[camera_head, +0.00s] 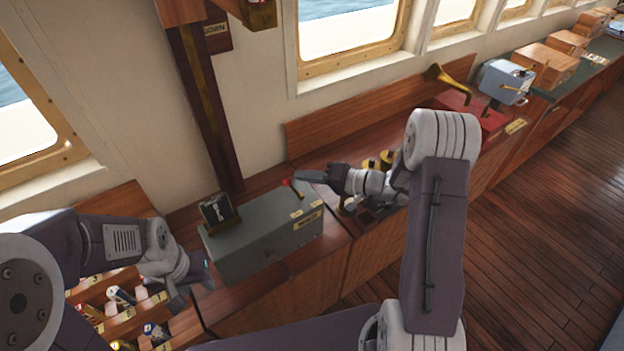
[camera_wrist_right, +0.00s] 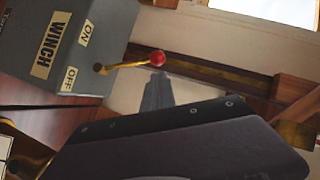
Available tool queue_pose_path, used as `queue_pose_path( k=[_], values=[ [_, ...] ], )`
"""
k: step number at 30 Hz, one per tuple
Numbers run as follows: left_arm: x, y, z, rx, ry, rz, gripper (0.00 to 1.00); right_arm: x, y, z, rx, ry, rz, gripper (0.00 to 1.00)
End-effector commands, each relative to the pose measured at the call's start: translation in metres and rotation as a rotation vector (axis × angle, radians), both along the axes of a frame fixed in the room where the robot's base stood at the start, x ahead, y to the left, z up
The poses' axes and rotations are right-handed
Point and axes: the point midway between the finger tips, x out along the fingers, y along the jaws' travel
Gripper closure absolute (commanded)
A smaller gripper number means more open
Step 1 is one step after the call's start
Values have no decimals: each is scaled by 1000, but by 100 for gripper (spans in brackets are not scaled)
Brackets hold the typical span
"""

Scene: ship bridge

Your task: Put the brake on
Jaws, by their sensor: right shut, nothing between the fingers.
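A grey box (camera_head: 262,235) stands on the wooden counter. In the right wrist view its face (camera_wrist_right: 62,40) reads WINCH, ON and OFF. A brass lever with a red knob (camera_wrist_right: 157,58) sticks out from it, rooted near OFF; the knob (camera_head: 287,182) also shows in the head view. My right gripper (camera_head: 303,176) is shut and empty, its tips close by the knob; whether they touch I cannot tell. My left gripper (camera_head: 200,282) hangs at the box's left end; its jaws are unclear. No label reading BRAKE is legible. A red unit (camera_head: 472,110) with a brass handle (camera_head: 440,75) stands further right.
Brass fittings (camera_head: 378,162) sit behind my right arm. A light-blue device (camera_head: 505,80) and cardboard boxes (camera_head: 552,64) stand further right. A shelf with small items (camera_head: 120,297) is below left. The wooden floor (camera_head: 540,190) is clear.

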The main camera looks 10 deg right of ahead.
Motion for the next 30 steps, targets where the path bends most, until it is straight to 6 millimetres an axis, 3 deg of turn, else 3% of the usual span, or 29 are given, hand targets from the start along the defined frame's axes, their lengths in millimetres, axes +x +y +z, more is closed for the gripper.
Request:
queue_pose_path(
  k=[1,9,30],
  values=[
    [0,0,-12,0,0,0,60,-1,4,-5,-26,-12,1,100],
    [0,0,-30,0,0,0,60,-5,14,-3,-121,-46,0,100],
    [0,0,-33,0,0,0,60,-5,17,0,-150,-55,1,100]
  ],
)
